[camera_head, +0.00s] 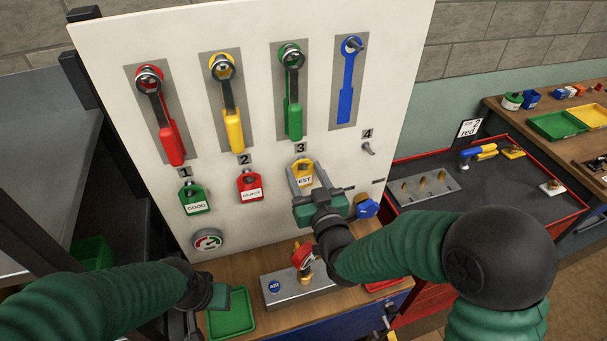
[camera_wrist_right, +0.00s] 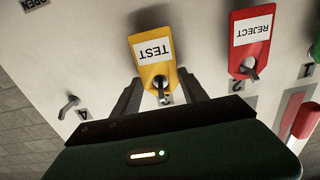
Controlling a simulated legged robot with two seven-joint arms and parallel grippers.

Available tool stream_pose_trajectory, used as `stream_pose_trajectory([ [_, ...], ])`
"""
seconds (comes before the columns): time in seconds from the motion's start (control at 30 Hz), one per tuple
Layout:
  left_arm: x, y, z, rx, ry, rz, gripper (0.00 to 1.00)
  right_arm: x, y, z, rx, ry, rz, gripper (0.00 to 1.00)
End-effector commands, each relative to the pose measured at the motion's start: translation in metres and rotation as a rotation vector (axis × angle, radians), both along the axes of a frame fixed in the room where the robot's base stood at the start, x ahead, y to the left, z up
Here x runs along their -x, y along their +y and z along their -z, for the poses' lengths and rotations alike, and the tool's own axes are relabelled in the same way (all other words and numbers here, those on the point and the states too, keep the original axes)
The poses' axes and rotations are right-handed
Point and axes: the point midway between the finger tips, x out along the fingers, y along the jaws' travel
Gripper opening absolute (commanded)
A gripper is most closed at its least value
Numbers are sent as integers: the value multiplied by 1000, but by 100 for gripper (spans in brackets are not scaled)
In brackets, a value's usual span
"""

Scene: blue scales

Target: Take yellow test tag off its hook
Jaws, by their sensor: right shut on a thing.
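The yellow test tag (camera_head: 303,174) hangs at hook 3 on the white board, with its white TEST label showing. In the right wrist view the tag (camera_wrist_right: 153,58) appears upside down, with the hook's tip passing through its hole. My right gripper (camera_wrist_right: 163,92) is shut on the tag's narrow hole end, one finger on each side. In the head view my right gripper (camera_head: 308,182) partly covers the tag. My left gripper (camera_head: 207,300) is low at the left, beside the green tray; its finger opening cannot be made out.
A red reject tag (camera_head: 250,187) and a green good tag (camera_head: 194,199) hang to the left. Hook 4 (camera_head: 368,148) is bare. Below are a gauge (camera_head: 207,240), a metal air block (camera_head: 290,287) and a green tray (camera_head: 232,314). A blue knob (camera_head: 367,208) sits right of my gripper.

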Motion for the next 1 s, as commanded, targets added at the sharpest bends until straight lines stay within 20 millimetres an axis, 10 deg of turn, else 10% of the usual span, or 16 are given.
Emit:
stream_pose_trajectory([
  [0.13,0,0,0,0,0,0,36,1,0,1,2,3,1,12],
  [1.0,0,0,-6,0,0,0,36,1,1,-10,2,2,1,12],
])
